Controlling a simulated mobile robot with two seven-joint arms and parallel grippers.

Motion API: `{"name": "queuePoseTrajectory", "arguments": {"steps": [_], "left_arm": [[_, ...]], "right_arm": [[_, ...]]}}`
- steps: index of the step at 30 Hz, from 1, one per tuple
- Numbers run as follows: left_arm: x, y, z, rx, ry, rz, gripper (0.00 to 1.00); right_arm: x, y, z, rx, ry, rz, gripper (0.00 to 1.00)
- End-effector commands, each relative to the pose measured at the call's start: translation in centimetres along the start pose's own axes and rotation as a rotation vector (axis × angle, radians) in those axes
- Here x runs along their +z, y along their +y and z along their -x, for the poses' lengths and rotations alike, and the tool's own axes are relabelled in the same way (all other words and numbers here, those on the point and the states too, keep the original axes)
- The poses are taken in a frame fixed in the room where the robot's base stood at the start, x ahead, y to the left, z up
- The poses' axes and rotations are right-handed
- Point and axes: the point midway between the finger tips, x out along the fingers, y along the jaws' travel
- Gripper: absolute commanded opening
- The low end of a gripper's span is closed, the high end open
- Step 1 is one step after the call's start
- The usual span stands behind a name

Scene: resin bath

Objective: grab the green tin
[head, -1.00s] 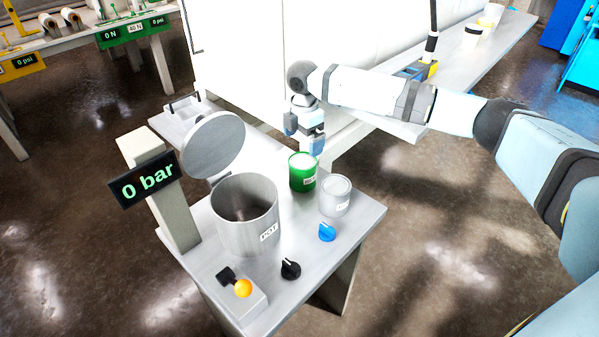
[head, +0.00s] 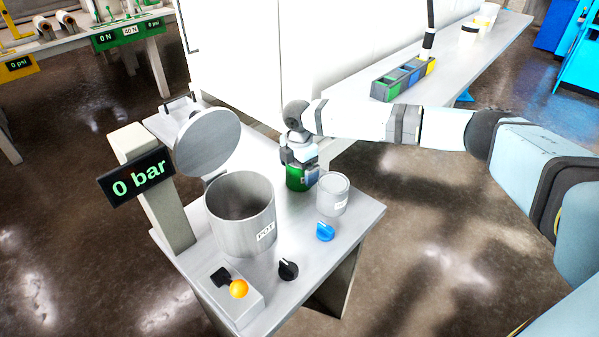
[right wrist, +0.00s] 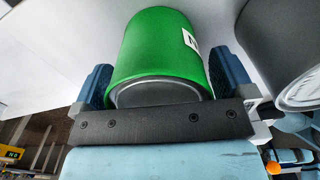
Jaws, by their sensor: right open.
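The green tin (head: 296,183) stands on the grey metal table (head: 290,225), between the open pot and the grey tin. My right gripper (head: 301,172) has come down over its top and hides its upper part in the head view. In the right wrist view the green tin (right wrist: 160,50) lies between the two blue fingers of the right gripper (right wrist: 160,82), one on each side. The jaws are open; whether a finger touches the tin I cannot tell. My left gripper is not in view.
The grey tin (head: 333,194) stands close on the right of the green tin and also shows in the right wrist view (right wrist: 285,50). The metal pot (head: 240,215) with its raised lid (head: 207,143) stands at left. A blue knob (head: 325,232) and black knob (head: 288,269) are in front.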

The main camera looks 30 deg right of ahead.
Motion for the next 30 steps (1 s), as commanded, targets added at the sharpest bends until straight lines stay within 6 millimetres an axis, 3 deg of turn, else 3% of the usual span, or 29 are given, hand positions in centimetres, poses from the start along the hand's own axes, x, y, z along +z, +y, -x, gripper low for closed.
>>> {"name": "queuePoseTrajectory", "arguments": {"steps": [1, 6, 9, 17, 22, 26, 30], "left_arm": [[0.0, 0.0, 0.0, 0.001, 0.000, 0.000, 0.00], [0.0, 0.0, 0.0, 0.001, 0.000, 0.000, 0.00], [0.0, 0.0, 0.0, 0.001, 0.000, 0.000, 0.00], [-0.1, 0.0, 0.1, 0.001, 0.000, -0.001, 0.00], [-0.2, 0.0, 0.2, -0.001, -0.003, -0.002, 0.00], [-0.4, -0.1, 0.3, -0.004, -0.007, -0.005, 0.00], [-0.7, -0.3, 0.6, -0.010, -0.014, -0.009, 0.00]], "right_arm": [[0.0, 0.0, 0.0, 0.000, 0.000, 0.000, 1.00], [0.0, 0.0, 0.1, 0.000, 0.000, 0.000, 0.61], [0.0, 0.0, 0.1, 0.001, 0.000, 0.000, 0.44], [0.0, 0.0, 0.3, 0.001, 0.000, 0.000, 0.44], [0.0, 0.1, 1.6, 0.003, 0.001, 0.001, 0.44], [0.0, 0.1, 3.7, 0.004, 0.001, 0.000, 0.44], [0.0, 0.1, 7.4, 0.005, 0.000, 0.000, 0.44]]}}
